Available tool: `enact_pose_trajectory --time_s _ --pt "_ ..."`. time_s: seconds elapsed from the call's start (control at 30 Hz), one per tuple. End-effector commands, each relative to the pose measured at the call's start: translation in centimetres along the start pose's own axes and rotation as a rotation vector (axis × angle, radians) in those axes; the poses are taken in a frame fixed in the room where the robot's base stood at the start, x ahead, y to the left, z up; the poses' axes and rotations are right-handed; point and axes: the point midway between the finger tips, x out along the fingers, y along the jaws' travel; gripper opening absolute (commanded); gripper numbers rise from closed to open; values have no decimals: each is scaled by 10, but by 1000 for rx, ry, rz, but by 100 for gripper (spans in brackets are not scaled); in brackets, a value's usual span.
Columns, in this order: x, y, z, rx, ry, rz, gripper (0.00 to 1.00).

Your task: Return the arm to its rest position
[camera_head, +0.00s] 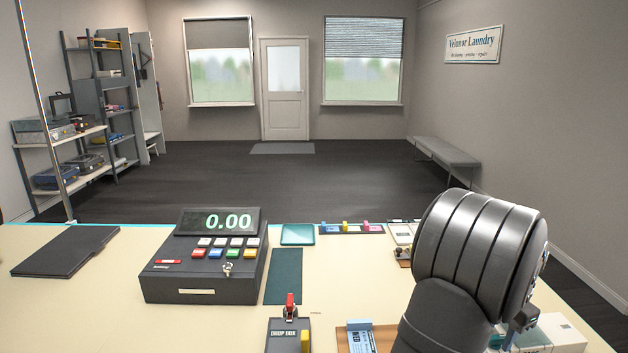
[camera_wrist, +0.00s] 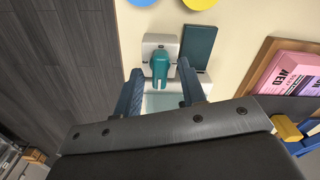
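My arm (camera_head: 478,250) rises at the right of the head view, a thick dark grey link over the right part of the counter. My gripper (camera_wrist: 158,78) shows in the wrist view with its two blue fingers apart. A white device with a teal part (camera_wrist: 160,66) shows beyond and between the fingertips. The fingers do not appear closed on it, and I cannot tell the distance. In the head view my arm hides the gripper's fingers and some of the counter behind it.
The cream counter (camera_head: 135,315) holds a cash register (camera_head: 205,262), a dark folder (camera_head: 66,251) at left and a drop box (camera_head: 289,335) at front. In the wrist view, a wooden tray (camera_wrist: 262,62) with pink tickets lies at right. A thin upright pole (camera_head: 45,110) stands at left.

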Motion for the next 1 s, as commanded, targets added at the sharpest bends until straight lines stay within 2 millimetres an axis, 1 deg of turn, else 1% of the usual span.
enact_pose_trajectory --time_s 0.7,1.0 --pt "0 0 0 -567 0 0 37" --pt "0 0 0 -731 0 0 37"
